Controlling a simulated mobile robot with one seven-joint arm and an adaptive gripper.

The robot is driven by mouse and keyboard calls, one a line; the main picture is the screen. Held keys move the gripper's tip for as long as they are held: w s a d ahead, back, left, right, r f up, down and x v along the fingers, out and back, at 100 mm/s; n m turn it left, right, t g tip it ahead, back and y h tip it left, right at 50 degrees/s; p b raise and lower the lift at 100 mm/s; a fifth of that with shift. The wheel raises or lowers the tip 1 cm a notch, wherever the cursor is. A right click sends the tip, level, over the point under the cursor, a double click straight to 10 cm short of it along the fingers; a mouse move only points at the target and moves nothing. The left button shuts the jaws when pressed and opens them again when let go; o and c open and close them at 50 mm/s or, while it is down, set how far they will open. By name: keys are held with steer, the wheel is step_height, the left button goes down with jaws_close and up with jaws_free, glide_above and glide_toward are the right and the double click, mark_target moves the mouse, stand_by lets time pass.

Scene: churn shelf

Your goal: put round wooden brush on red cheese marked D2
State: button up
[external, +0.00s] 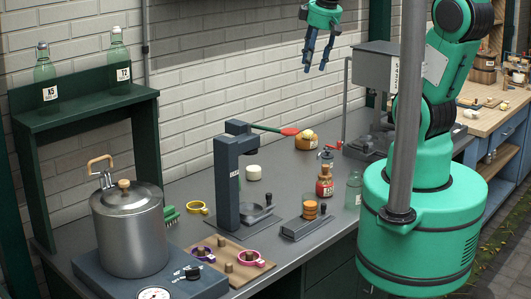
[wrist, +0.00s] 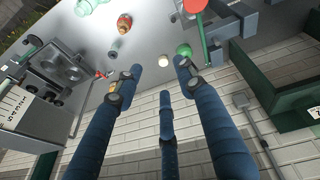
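My gripper (external: 318,68) hangs high above the back of the counter, well clear of everything on it. Its blue fingers (wrist: 158,75) are spread, with nothing between them. A rounded tan-and-orange thing (external: 305,142) stands on the counter below it, by the red lever tip; it may be the round wooden brush, but I cannot be sure. In the wrist view a fingertip partly hides it. A red thing with a pale label (external: 324,187) stands nearer the front and also shows in the wrist view (wrist: 124,23). Its marking is too small to read, so I cannot confirm D2.
A dark press (external: 227,180) with a red-tipped lever stands mid-counter. A metal churn (external: 130,230) stands left, a grey labelled machine (external: 375,70) right. A brick wall backs the counter.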

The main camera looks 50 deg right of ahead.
steer(key=s+a+r+m+t, duration=0.1)
steer(key=s+a+r, duration=0.2)
steer(key=s, duration=0.3)
steer(key=s+a+r+m+t, duration=0.1)
steer(key=s+a+r+m, duration=0.1)
steer(key=s+a+r, duration=0.2)
step_height(320, 180, up, 2)
steer(key=shift+s+a+r+y, duration=0.15)
steer(key=shift+s+a+y, duration=0.15)
steer(key=shift+s, duration=0.65)
step_height(320, 180, down, 18)
steer(key=b, duration=1.8)
steer(key=shift+f, duration=0.2)
